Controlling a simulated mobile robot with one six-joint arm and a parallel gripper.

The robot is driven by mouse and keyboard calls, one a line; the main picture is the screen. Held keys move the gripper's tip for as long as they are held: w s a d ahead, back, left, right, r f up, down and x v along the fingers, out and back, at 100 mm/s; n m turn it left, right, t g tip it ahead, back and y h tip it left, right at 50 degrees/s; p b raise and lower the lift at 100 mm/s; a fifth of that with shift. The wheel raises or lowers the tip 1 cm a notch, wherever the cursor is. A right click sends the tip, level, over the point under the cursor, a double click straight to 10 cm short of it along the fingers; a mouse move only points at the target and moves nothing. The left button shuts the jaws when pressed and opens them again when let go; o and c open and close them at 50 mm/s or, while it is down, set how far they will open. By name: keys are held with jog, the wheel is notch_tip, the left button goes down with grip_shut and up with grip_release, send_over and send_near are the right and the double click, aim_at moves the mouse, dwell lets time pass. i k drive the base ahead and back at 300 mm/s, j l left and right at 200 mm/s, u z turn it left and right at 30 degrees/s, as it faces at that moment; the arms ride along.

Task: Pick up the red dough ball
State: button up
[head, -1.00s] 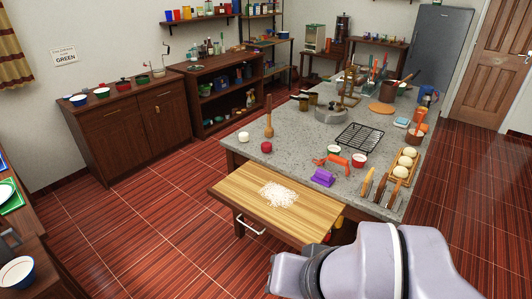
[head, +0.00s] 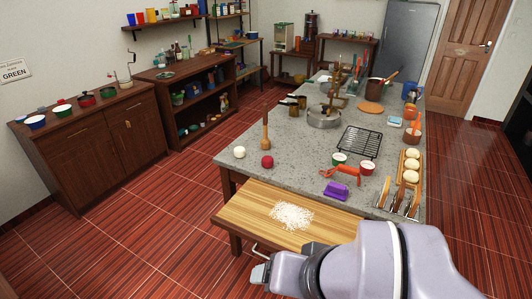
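The red dough ball (head: 267,161) sits on the grey stone counter (head: 300,150), near its front left corner. A white ball (head: 239,152) lies just left of it, apart from it. A wooden pestle-like tool (head: 265,134) stands upright just behind it. Nothing touches or covers the red ball. My arm fills the bottom right of the head view, in front of the counter and well short of the ball. I cannot make out my gripper's fingers in this view.
A wooden board (head: 262,212) with a white floury patch (head: 292,215) juts out at the counter's front. Right of the ball are a purple object (head: 336,190), an orange-handled tool (head: 340,173), small cups (head: 366,168) and a black rack (head: 361,142). The floor left of the counter is clear.

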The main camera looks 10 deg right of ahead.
aim_at(267, 161)
jog(key=i+j+z, duration=0.35)
jog(key=i+j, duration=0.2)
jog(key=i+j+z, duration=0.3)
jog(key=i+j, duration=0.2)
jog(key=j, duration=0.25)
jog(key=i+j+z, duration=0.15)
jog(key=j, duration=0.2)
jog(key=i+j+z, duration=0.2)
jog(key=j, duration=0.25)
jog(key=i+j+z, duration=0.15)
jog(key=j, duration=0.25)
jog(key=i+j+z, duration=0.15)
jog(key=j, duration=0.35)
jog(key=i+j+z, duration=0.25)
jog(key=i+j, duration=0.15)
jog(key=i, duration=0.15)
